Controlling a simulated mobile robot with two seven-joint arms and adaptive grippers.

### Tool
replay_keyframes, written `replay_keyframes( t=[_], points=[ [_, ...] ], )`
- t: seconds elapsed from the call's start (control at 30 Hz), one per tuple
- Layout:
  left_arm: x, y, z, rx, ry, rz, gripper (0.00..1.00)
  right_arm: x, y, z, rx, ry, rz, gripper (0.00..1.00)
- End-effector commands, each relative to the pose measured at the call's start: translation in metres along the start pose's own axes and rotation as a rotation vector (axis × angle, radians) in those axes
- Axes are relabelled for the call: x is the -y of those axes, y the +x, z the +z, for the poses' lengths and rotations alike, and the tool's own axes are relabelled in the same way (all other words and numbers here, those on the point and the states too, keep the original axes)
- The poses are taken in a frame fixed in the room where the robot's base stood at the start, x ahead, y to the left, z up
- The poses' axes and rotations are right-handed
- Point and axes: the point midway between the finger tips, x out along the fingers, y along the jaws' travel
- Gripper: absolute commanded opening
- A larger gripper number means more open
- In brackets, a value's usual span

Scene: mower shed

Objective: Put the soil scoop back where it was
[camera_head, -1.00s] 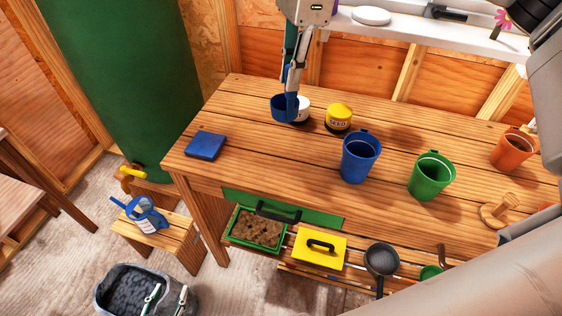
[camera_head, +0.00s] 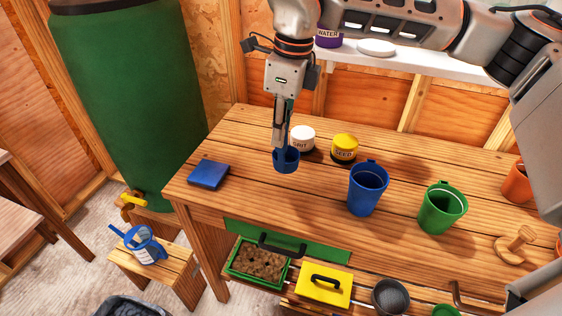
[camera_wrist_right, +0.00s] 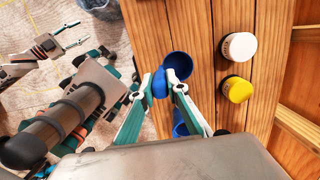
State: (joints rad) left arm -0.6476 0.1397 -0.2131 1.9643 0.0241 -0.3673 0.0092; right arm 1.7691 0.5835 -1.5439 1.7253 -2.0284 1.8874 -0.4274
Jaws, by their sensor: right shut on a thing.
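The blue soil scoop (camera_head: 286,161) hangs from my right gripper (camera_head: 283,143), bowl low, over the left part of the bench in front of the white grit tin. How far it is above the wood is hard to tell. In the right wrist view the scoop's round bowl (camera_wrist_right: 178,64) shows beyond my right gripper (camera_wrist_right: 160,86), whose fingers are shut on its handle. My left gripper (camera_wrist_right: 72,35) shows at the upper left of the wrist view, with fingers apart and empty, away from the bench. It is not in the head view.
The grit tin (camera_head: 302,138) and yellow seed tin (camera_head: 344,149) stand close behind the scoop. A blue pot (camera_head: 367,190) and green pot (camera_head: 440,208) stand to the right. A flat blue block (camera_head: 208,174) lies left.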

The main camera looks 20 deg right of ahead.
Motion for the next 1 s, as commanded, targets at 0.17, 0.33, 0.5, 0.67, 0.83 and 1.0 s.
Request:
replay_keyframes(
  t=[0.17, 0.33, 0.5, 0.67, 0.83, 1.0],
  points=[
    [0.0, 0.001, 0.004, 0.007, 0.001, 0.001, 0.4, 0.0, 0.032, -0.004, 0.0, 0.0, 0.001, 0.0],
    [0.0, 0.0, 0.004, 0.008, 0.001, 0.0, 0.4, 0.0, 0.043, -0.005, 0.0, -0.001, -0.001, 0.0],
    [0.0, 0.0, 0.004, 0.007, 0.001, 0.0, 0.4, 0.0, 0.059, -0.008, -0.001, 0.0, 0.001, 0.0],
    [0.0, 0.0, 0.001, 0.004, 0.001, 0.0, 0.4, 0.0, 0.082, -0.01, -0.001, -0.001, 0.001, 0.0],
    [0.001, 0.0, 0.0, 0.001, 0.001, -0.001, 0.4, 0.0, 0.084, -0.01, 0.001, -0.001, -0.002, 0.0],
    [0.001, 0.0, 0.0, 0.001, 0.0, -0.001, 0.4, 0.0, 0.086, -0.011, 0.001, -0.001, -0.001, 0.0]
  ],
)
